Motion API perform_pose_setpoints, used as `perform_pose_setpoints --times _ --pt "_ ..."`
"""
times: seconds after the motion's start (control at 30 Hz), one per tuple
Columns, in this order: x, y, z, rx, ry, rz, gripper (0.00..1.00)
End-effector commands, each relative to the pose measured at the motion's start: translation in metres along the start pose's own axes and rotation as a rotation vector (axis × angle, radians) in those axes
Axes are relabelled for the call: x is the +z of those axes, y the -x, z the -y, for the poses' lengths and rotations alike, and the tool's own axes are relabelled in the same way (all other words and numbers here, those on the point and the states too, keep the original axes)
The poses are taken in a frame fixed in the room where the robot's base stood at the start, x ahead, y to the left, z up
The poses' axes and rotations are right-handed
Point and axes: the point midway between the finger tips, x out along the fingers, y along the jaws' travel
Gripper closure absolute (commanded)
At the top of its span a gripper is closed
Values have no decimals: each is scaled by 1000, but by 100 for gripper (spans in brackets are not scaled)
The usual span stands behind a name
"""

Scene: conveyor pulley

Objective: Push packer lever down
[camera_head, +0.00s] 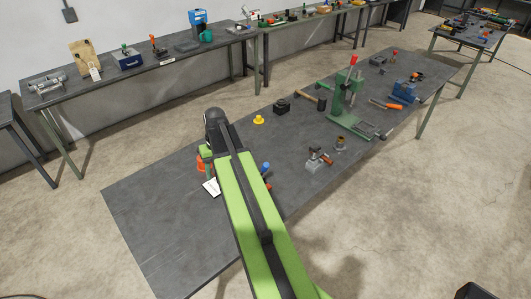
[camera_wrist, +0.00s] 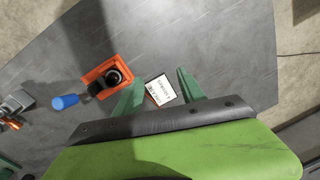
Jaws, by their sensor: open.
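The packer (camera_wrist: 92,76) is an orange box with a black round part, at upper centre-left in the wrist view. Its lever ends in a blue handle (camera_wrist: 66,102) that sticks out to the left; I cannot tell how high it stands. My gripper (camera_wrist: 160,78) is open and empty, its green fingers to the right of the packer, over a white label card (camera_wrist: 161,90). In the head view the orange packer (camera_head: 201,161) is partly hidden by my arm, and a blue handle (camera_head: 265,167) shows on the arm's other side.
The grey workbench (camera_head: 150,215) is bare at its near left end. A small vise-like tool (camera_head: 316,160), a yellow part (camera_head: 259,120) and a green press (camera_head: 347,95) stand farther right. A long bench (camera_head: 170,70) with tools runs along the wall.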

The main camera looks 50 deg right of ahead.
Motion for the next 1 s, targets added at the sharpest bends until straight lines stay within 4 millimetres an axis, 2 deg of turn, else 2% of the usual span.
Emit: perform_pose_setpoints --times 0.03,0.1,0.2,0.3,0.4,0.67,0.87,1.0 --pt "-17 45 -52 -19 -71 -8 52" --pt "-23 71 -112 -43 -143 -19 52" --pt "-20 97 -180 -68 -220 -35 52" --pt "-15 110 -220 -83 -263 -46 52" --pt "-11 113 -236 -88 -281 -51 52" --pt "-11 100 -236 -88 -280 -51 52" --pt "-13 68 -233 -88 -278 -51 52" --pt "-15 37 -231 -88 -278 -51 52"
